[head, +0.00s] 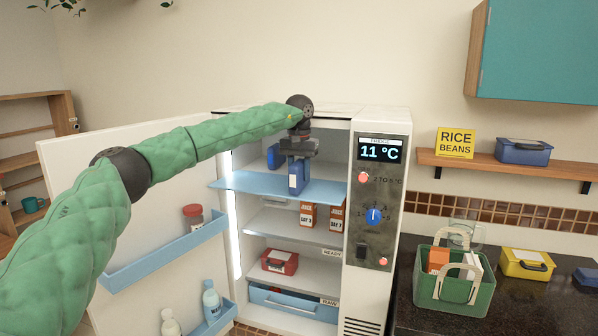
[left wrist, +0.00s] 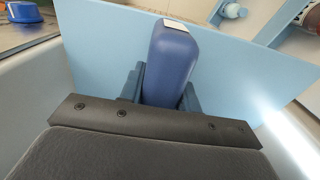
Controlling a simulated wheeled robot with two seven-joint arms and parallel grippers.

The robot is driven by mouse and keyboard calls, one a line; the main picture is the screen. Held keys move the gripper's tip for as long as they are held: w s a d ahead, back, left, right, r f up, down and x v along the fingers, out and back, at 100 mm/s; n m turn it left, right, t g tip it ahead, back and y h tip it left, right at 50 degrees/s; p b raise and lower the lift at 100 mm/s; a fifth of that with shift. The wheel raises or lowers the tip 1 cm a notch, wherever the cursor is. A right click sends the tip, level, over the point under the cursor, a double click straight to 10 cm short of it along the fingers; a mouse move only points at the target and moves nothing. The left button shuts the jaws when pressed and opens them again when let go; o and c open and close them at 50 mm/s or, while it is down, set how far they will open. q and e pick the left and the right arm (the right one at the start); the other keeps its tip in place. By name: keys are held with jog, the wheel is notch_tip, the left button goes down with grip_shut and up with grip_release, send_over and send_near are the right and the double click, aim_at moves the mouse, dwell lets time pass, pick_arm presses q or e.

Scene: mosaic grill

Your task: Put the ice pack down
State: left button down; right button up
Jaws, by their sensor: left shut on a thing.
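A blue ice pack (head: 296,177) is upright in my left gripper (head: 298,160), at the front of the fridge's top blue shelf (head: 235,181). The gripper is shut on it from above. In the left wrist view the ice pack (left wrist: 172,65) stands between the two fingers (left wrist: 160,92), with a small white label at its end. I cannot tell whether its base touches the shelf. A second blue pack (head: 273,156) stands farther left on that shelf. My right gripper is not in view.
The fridge door (head: 75,185) is open to the left, with bottles in its blue racks. Lower shelves hold brown cartons (head: 307,215), a red box (head: 279,261) and a blue drawer (head: 290,303). The control panel (head: 379,200) reads 11 °C. A green basket (head: 453,294) stands on the right counter.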

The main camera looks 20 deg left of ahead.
pick_arm(q)
jog(key=shift+f, duration=0.1)
jog(key=c, duration=1.4)
grip_release()
jog(key=shift+f, duration=0.15)
jog(key=shift+c, duration=0.2)
jog(key=o, duration=0.4)
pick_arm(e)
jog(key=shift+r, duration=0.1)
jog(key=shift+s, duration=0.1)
pick_arm(q)
jog(key=shift+r, duration=0.55)
notch_tip(320, 180, up, 12)
jog(key=b, duration=0.4)
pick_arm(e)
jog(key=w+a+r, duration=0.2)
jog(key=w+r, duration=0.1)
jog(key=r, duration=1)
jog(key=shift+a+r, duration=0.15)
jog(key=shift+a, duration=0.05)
pick_arm(q)
jog(key=shift+f, duration=0.15)
